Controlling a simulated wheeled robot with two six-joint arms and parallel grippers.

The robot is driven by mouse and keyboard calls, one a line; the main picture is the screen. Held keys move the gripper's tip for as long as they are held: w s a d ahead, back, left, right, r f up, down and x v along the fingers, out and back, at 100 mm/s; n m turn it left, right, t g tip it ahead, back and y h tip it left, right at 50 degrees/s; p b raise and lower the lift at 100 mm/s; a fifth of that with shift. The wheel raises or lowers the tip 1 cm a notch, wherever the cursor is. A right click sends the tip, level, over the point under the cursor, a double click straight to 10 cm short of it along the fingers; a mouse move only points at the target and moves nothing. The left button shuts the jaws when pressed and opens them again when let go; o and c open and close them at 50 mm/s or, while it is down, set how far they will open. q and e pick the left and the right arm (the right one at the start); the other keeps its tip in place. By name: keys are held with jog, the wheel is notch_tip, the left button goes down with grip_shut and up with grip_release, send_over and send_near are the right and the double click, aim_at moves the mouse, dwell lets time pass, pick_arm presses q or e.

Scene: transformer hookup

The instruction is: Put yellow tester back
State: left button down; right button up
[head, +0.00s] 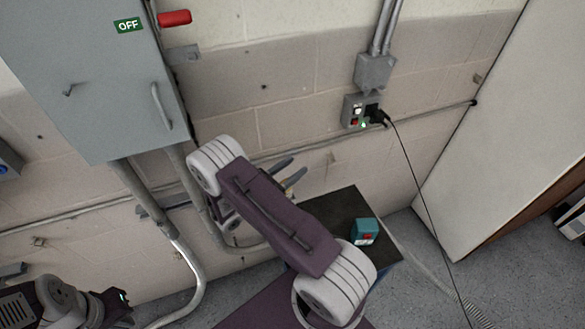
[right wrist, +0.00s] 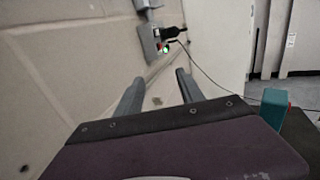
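I cannot make out a yellow tester in either view. My right gripper (head: 290,172) is in front of the block wall, below and left of a grey outlet box (head: 360,111). In the right wrist view its two fingers (right wrist: 158,92) stand apart with nothing seen held between them. The outlet box also shows ahead of the fingers in that view (right wrist: 149,42), with a black plug (right wrist: 170,33) in it and a small green light. My left gripper (head: 117,303) is at the lower left corner, partly cut off; its finger opening is unclear.
A black cord (head: 421,186) hangs from the plug to the floor. A grey cabinet (head: 90,75) with a red lever (head: 175,18) and conduits is on the left.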

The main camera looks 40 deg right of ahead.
jog(key=s+a+b, duration=0.1)
jog(key=a+b, duration=0.3)
jog(key=a, duration=0.8)
jog(key=s+f+m+g+y, duration=0.4)
jog(key=s+m+g+y, duration=0.2)
jog(key=s+m+y, duration=0.5)
jog(key=a+r+m+t+y, duration=0.1)
jog(key=a+m+t+y, duration=0.4)
jog(key=a+m+y, duration=0.2)
jog(key=shift+w+a+r+m+t, duration=0.15)
jog(key=shift+w+m+t, duration=0.15)
jog(key=shift+m, duration=0.4)
